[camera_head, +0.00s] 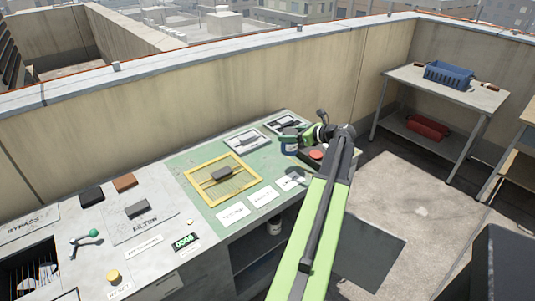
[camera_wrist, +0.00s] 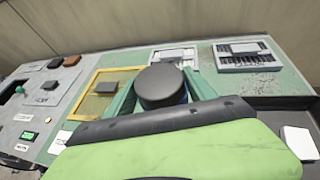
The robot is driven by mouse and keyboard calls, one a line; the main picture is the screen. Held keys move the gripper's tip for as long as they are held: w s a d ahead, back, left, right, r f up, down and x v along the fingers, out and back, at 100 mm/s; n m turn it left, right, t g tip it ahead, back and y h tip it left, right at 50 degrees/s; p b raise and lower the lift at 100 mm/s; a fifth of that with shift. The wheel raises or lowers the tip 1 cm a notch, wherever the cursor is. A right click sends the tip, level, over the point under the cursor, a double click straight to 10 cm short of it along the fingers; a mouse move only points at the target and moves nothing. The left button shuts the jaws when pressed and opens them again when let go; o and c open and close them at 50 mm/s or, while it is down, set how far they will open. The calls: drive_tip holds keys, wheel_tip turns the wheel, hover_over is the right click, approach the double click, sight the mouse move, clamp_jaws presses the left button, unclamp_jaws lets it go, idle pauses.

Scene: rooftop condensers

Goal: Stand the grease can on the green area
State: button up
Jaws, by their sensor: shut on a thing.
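The grease can (camera_wrist: 160,84), with a round dark lid and a bluish body, sits between the green fingers of my gripper (camera_wrist: 162,96) in the wrist view. My gripper (camera_head: 293,138) is shut on it. In the head view the can (camera_head: 290,148) shows as a small blue-grey body over the right part of the green area (camera_head: 232,150) of the bench. It looks upright. I cannot tell whether its base touches the bench; its lower part is hidden in the wrist view.
A yellow frame (camera_head: 197,181) with a grey block lies left of the can. Two pale trays (camera_head: 245,141) lie behind, white labels in front. A dark box with a red button (camera_head: 316,155) is close on the right. Another can (camera_head: 274,226) stands on the shelf below.

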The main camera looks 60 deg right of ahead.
drive_tip(key=w+f+b, duration=0.5)
drive_tip(key=w+f, duration=0.1)
drive_tip(key=w+d+f+b, duration=0.1)
drive_tip(key=w+f+b, duration=0.1)
drive_tip(key=f+b, duration=0.1)
drive_tip(key=shift+w+d+f+b, duration=0.1)
drive_tip(key=shift+w+f+b, duration=0.3)
drive_tip(key=shift+f, duration=0.1)
drive_tip(key=shift+r, duration=0.2)
drive_tip(key=shift+f, duration=0.1)
drive_tip(key=o, duration=1.8)
drive_tip(key=shift+c, duration=0.2)
